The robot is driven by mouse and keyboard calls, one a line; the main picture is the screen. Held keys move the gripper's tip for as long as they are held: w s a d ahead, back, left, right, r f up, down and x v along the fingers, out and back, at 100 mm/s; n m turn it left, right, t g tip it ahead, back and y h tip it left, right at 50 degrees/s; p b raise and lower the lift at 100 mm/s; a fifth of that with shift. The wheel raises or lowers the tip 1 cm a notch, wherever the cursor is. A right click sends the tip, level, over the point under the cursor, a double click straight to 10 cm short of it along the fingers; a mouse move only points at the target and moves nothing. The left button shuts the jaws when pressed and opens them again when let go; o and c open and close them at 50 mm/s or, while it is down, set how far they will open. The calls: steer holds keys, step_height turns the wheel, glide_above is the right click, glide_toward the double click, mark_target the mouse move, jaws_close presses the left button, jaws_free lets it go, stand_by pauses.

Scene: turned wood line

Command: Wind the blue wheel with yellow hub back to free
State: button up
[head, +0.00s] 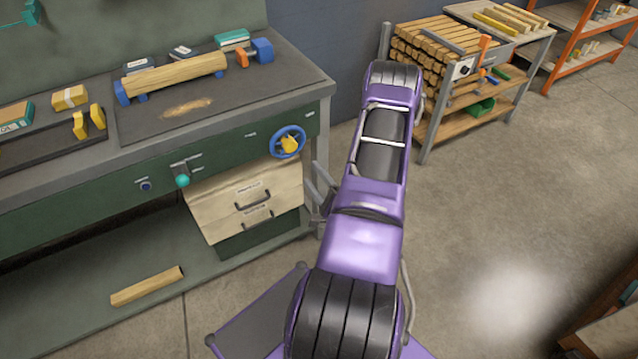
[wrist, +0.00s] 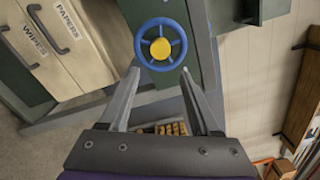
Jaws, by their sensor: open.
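The blue wheel with a yellow hub (head: 288,141) is on the green front of the workbench, near its right end. In the wrist view the wheel (wrist: 161,44) shows face-on, with its hub at the centre and several blue spokes. My gripper (wrist: 160,75) is open and empty, its two fingers pointing at the wheel, one toward each side of its lower rim. The fingertips look close to the rim, but I cannot tell whether they touch it. In the head view my purple arm hides most of the gripper.
Cream drawers (head: 245,200) labelled for wipes and papers sit below the wheel. A lever with a teal knob (head: 182,180) is farther left on the bench front. A turned wood piece (head: 175,76) lies on the bench top.

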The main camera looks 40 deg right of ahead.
steer(key=shift+v, duration=1.25)
